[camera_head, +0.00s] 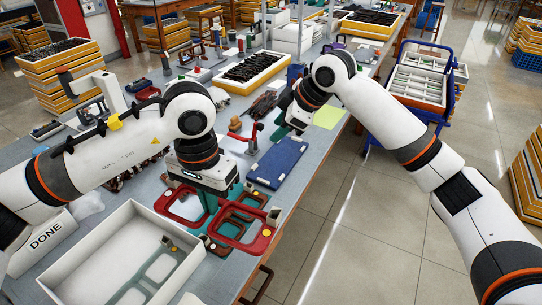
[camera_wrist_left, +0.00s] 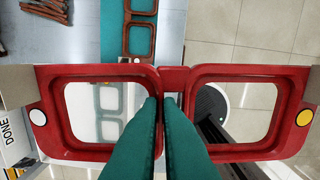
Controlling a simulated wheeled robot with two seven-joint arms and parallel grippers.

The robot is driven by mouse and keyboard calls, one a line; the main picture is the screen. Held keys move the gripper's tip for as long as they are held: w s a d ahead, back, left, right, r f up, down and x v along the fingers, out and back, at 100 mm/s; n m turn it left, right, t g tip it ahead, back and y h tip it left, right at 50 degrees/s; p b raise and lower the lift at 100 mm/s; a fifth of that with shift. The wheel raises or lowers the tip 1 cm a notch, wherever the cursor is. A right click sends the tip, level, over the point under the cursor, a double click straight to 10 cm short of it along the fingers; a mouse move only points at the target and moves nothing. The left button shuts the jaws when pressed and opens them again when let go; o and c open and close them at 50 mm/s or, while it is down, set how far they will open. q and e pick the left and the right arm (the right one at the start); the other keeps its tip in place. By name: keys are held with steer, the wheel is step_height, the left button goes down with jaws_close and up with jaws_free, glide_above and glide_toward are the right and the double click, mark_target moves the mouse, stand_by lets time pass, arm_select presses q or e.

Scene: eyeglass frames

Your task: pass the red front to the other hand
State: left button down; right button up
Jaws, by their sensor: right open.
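The red front (camera_head: 262,243), a two-lens eyeglass front, hangs below my left gripper (camera_head: 208,205) in the head view, over the near part of the table. In the left wrist view the red front (camera_wrist_left: 100,70) spans the picture, with a white dot at its left end and a yellow dot at its right end. My left gripper's teal fingers (camera_wrist_left: 168,100) are close together at its bridge, shut on it. Floor and tray show through its lens openings. My right gripper (camera_head: 298,122) is open and empty, apart from the front, farther back near the table's right edge; its fingertips are partly hidden.
A white DONE tray (camera_head: 75,245) with a pale green frame in it stands at front left. A brown frame (camera_head: 250,197) lies on a teal mat beyond the red front. A blue tray (camera_head: 277,162) and a yellow-green sheet (camera_head: 328,117) lie toward the right edge. Floor is right of the table.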

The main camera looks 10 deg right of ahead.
steer(key=s+a+r+n+g, duration=0.2)
steer(key=s+a+r+n, duration=0.4)
steer(key=s, duration=0.1)
step_height(320, 180, up, 4)
steer(key=n+g+h, duration=0.3)
steer(key=n+h, duration=0.2)
steer(key=n, duration=0.4)
glide_above(271, 223)
steer(key=f, duration=1.2)
steer(key=shift+w+d+f, duration=0.1)
steer(key=shift+w, duration=0.25)
steer(key=shift+c, duration=0.2)
